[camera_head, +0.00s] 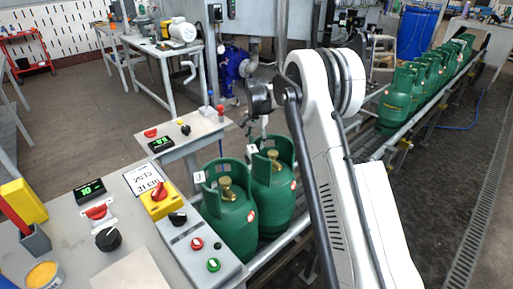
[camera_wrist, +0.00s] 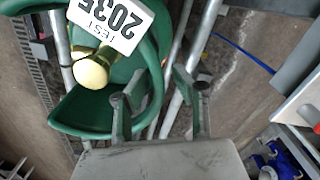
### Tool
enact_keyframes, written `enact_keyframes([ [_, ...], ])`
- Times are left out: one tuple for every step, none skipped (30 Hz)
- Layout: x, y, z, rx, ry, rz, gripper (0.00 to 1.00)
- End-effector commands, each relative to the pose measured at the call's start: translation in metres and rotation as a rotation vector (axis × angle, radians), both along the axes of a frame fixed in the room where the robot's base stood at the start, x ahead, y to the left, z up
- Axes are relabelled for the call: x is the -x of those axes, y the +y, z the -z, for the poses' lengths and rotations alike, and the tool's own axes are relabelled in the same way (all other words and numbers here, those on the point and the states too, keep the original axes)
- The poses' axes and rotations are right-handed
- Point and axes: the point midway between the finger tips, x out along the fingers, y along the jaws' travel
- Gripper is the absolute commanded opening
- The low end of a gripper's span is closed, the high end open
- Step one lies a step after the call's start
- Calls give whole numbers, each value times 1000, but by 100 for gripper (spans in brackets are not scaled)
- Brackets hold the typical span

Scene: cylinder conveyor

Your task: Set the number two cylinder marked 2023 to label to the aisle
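Two green cylinders with open collars and brass valves stand side by side at the near end of the conveyor, a front one (camera_head: 232,222) and one behind it (camera_head: 275,200). Each has a small white tag on its collar, too small to read in the head view. My gripper (camera_head: 258,135) is above the rear cylinder's collar. In the wrist view, one green cylinder collar (camera_wrist: 80,115) carries a white tag (camera_wrist: 112,22) reading "TEST 2035". My gripper's fingers (camera_wrist: 158,95) are apart beside that collar, the left one overlapping its rim in the picture. I see no tag reading 2023.
More green cylinders (camera_head: 400,95) line the conveyor toward the back right. A control desk (camera_head: 130,215) with knobs and displays stands at the left, a small control stand (camera_head: 185,138) behind it. Open floor (camera_head: 100,110) lies between the desk and the worktables.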

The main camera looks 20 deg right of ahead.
Motion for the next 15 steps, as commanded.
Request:
enact_keyframes([
  [0, 0, 6, 0, 0, 0, 26],
  [0, 0, 9, 0, 0, 0, 26],
  [0, 0, 12, 0, 0, 0, 26],
  [0, 0, 14, 0, 0, 0, 26],
  [0, 0, 15, 0, 0, 0, 26],
  [0, 0, 16, 0, 0, 0, 26],
  [0, 0, 17, 0, 0, 0, 26],
  [0, 0, 18, 0, 0, 0, 26],
  [0, 0, 18, 0, 0, 0, 26],
  [0, 0, 18, 0, 0, 0, 26],
  [0, 0, 18, 0, 0, 0, 26],
  [0, 0, 18, 0, 0, 0, 26],
  [0, 0, 18, 0, 0, 0, 26],
  [0, 0, 18, 0, 0, 0, 26],
  [0, 0, 18, 0, 0, 0, 26],
])
